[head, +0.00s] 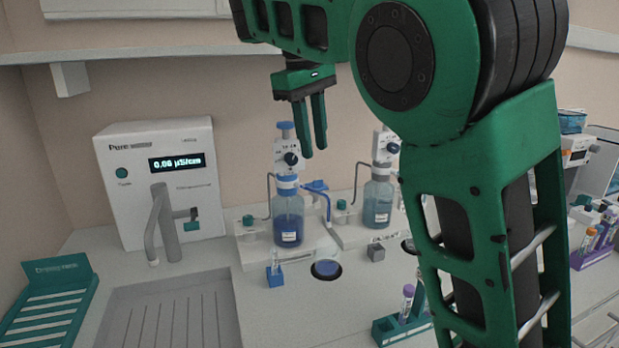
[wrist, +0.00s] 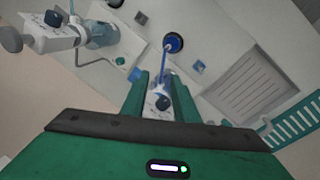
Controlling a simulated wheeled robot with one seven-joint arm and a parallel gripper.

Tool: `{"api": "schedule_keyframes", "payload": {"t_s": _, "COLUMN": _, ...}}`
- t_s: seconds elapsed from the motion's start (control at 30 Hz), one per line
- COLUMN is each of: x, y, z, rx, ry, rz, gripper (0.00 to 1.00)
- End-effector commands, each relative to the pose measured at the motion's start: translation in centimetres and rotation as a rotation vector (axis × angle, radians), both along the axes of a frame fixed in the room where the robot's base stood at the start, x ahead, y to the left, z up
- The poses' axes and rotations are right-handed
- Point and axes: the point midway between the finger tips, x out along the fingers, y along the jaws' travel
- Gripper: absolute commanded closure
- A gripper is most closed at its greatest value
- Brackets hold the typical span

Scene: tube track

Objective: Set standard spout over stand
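Two bottle-top dispensers stand at the back of the bench. The left dispenser (head: 287,160) sits on a bottle of blue liquid (head: 288,222). A blue spout (head: 316,187) reaches right from it, its tube bending down. A round dark-blue stand spot (head: 326,269) lies in front. In the wrist view the spout tube (wrist: 169,58) appears to run toward that round spot (wrist: 173,42); its height above it is unclear. My gripper (head: 314,153) is open and empty, fingers down, above the spout. The wrist view shows the dispenser top (wrist: 163,103) between the fingers.
The right dispenser (head: 383,150) and its bottle (head: 377,206) stand close by, partly behind my arm. A blue block (head: 275,277) and grey block (head: 376,253) are in front. A white meter (head: 163,185), sink (head: 170,320) and green rack (head: 50,300) are left.

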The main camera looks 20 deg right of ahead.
Motion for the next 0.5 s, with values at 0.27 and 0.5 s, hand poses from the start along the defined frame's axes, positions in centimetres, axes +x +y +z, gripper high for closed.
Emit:
{"api": "schedule_keyframes", "payload": {"t_s": 0.27, "x": 0.3, "y": 0.9, "z": 0.2, "rx": 0.0, "ry": -0.01, "rz": 0.024, "gripper": 0.73}}
{"api": "schedule_keyframes", "payload": {"t_s": 0.5, "x": 0.4, "y": 0.3, "z": -1.1, "rx": 0.002, "ry": -0.005, "rz": 0.017, "gripper": 0.73}}
